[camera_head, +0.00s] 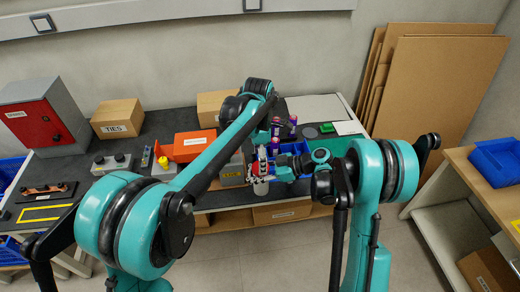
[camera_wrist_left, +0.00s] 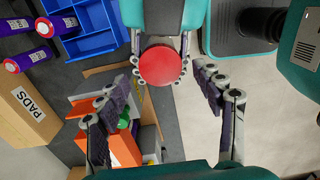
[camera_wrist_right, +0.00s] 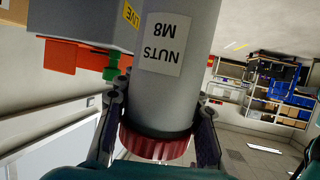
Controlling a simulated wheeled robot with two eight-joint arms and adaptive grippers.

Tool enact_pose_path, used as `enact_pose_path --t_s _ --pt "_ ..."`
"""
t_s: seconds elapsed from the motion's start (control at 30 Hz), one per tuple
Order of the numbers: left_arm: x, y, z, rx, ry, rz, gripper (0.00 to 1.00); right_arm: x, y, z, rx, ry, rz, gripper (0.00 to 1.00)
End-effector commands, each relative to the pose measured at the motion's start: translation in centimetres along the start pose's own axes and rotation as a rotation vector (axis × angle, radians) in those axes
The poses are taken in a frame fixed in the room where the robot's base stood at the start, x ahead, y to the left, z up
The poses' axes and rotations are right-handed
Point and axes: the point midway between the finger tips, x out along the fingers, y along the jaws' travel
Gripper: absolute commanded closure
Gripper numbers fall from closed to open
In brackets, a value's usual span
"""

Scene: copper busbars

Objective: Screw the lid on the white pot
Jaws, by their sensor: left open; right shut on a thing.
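The white pot (camera_head: 261,187), labelled NUTS M8, is held near the bench's front edge. It fills the middle of the right wrist view (camera_wrist_right: 170,85), where it appears upside down. The ribbed red lid (camera_wrist_right: 157,143) sits at its mouth, with a dark ring between lid and body; how far it is threaded cannot be told. In the left wrist view the lid's round top (camera_wrist_left: 165,65) faces me. My right gripper (camera_wrist_right: 163,97) is shut on the pot, one finger each side. My left gripper (camera_wrist_left: 162,90) is open over the lid, fingers spread on both sides, apart from it.
A blue divided bin (camera_wrist_left: 85,25) and purple cylinders (camera_wrist_left: 32,60) stand close by. The bench also holds a red-fronted cabinet (camera_head: 45,118), a TIES carton (camera_head: 117,118) and an orange box (camera_head: 193,145). Cardboard sheets (camera_head: 440,90) lean on the wall.

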Motion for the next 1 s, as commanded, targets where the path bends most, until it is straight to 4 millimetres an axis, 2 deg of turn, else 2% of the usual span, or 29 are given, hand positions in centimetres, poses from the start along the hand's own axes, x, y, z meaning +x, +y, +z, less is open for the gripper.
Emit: enact_pose_path --t_s 0.2,0.53,0.57,0.7,0.77,0.93,1.0 --pt "2.1 0.0 0.0 0.000 0.000 0.000 0.32 0.0 0.0 0.0 0.000 0.001 0.000 1.00" --pt "2.5 0.0 0.0 0.000 0.000 0.000 0.32 0.0 0.0 0.0 0.000 0.001 0.000 1.00" --pt "2.5 0.0 0.0 0.000 0.000 0.000 0.35 0.0 0.0 0.0 0.000 0.001 0.000 1.00" --pt "2.5 0.0 0.0 0.000 0.000 0.000 0.72 0.0 0.0 0.0 0.000 0.001 0.000 1.00" --pt "2.5 0.0 0.0 0.000 0.000 0.000 0.85 0.0 0.0 0.0 0.000 0.001 0.000 1.00" --pt "2.5 0.0 0.0 0.009 0.000 0.000 0.85 0.0 0.0 -0.1 0.000 0.001 0.000 1.00" --pt "2.5 0.0 0.0 0.063 0.000 0.001 0.85 0.0 0.0 -0.1 0.000 0.001 0.000 1.00"
